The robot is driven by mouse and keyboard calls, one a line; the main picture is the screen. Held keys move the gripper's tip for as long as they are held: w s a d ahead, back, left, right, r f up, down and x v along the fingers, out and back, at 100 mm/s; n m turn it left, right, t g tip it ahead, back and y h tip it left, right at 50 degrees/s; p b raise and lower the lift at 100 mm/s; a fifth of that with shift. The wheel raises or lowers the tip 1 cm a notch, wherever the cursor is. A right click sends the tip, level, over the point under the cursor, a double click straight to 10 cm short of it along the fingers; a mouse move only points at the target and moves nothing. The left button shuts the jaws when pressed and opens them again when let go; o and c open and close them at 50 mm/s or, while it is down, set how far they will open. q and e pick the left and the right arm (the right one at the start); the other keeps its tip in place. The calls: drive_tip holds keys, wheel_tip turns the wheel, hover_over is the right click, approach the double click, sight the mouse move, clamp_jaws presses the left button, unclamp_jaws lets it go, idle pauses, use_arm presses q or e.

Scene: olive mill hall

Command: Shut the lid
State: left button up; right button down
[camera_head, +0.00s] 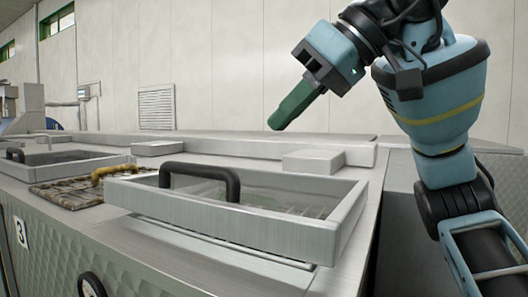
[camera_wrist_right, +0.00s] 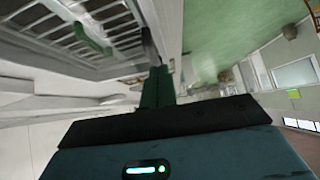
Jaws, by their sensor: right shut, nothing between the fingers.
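The near lid (camera_head: 235,215) is a pale metal frame with a clear pane and a black arched handle (camera_head: 200,172) on its near left side. It lies low and almost flat over the machine top (camera_head: 120,232). A narrow ledge or gap shows under its front edge; I cannot tell whether it is fully seated. A dark grating shows dimly through the pane. My right gripper (camera_head: 274,125) has green fingers, shut and empty, in the air above and behind the lid, apart from it. Its fingers also show in the right wrist view (camera_wrist_right: 158,86). My left gripper is out of view.
A second lid (camera_head: 65,160) with a black handle lies further left. Between the lids is a brownish grate (camera_head: 70,193) with a yellowish handle. A low metal block (camera_head: 313,161) stands behind the near lid. A pale wall rises at the back.

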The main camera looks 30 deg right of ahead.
hover_over(224, 205)
drive_tip(key=s+d, duration=0.2)
drive_tip(key=s, duration=0.1)
drive_tip(key=f, duration=0.6)
drive_tip(key=shift+w+f, duration=0.2)
drive_tip(key=shift+f, duration=0.05)
wheel_tip(224, 205, down, 3)
drive_tip(key=shift+a+f, duration=0.1)
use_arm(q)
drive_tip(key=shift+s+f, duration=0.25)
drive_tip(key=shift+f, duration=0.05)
use_arm(e)
drive_tip(key=shift+f, duration=0.4)
